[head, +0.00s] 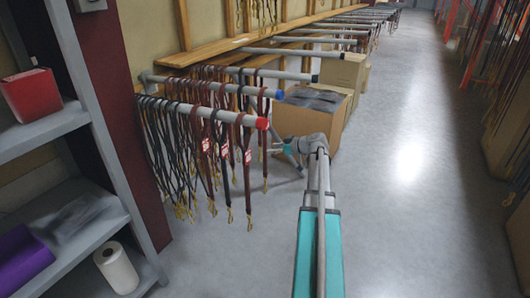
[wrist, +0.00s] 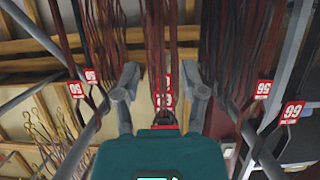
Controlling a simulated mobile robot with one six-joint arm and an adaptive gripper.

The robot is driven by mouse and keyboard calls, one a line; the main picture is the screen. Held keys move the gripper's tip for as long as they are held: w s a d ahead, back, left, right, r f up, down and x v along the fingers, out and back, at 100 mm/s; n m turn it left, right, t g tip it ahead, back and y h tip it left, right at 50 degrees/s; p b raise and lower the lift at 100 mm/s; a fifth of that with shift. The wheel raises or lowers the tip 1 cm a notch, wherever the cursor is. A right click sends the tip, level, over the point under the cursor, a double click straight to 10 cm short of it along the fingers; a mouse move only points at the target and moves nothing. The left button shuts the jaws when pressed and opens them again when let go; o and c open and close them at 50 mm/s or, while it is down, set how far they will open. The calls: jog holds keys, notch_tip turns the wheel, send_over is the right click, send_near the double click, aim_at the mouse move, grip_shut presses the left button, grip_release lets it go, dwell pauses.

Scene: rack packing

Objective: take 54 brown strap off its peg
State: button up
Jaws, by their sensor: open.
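Brown straps (head: 247,165) hang among black ones from a grey peg with a red end cap (head: 262,123) in the head view. Metal clips hang at their lower ends. Red-and-white tags (head: 223,151) hang on some straps. My gripper (head: 284,158) is open, just right of the front straps. In the wrist view, brown straps (wrist: 157,40) run between the spread fingers of my gripper (wrist: 159,78), with a red tag (wrist: 164,98) low between them.
A second peg with a blue end cap (head: 279,94) carries more straps just behind. Cardboard boxes (head: 312,112) stand behind my gripper. A grey shelf (head: 75,226) stands at left. The grey floor (head: 410,180) at right is clear.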

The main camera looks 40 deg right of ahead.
aim_at(265, 147)
jog(key=b+x, duration=0.1)
jog(key=x, duration=0.3)
jog(key=shift+w+a+f+b, duration=0.1)
jog(key=shift+w+f+b, duration=0.05)
jog(key=shift+f+b, duration=0.15)
grip_shut()
dwell(0.4)
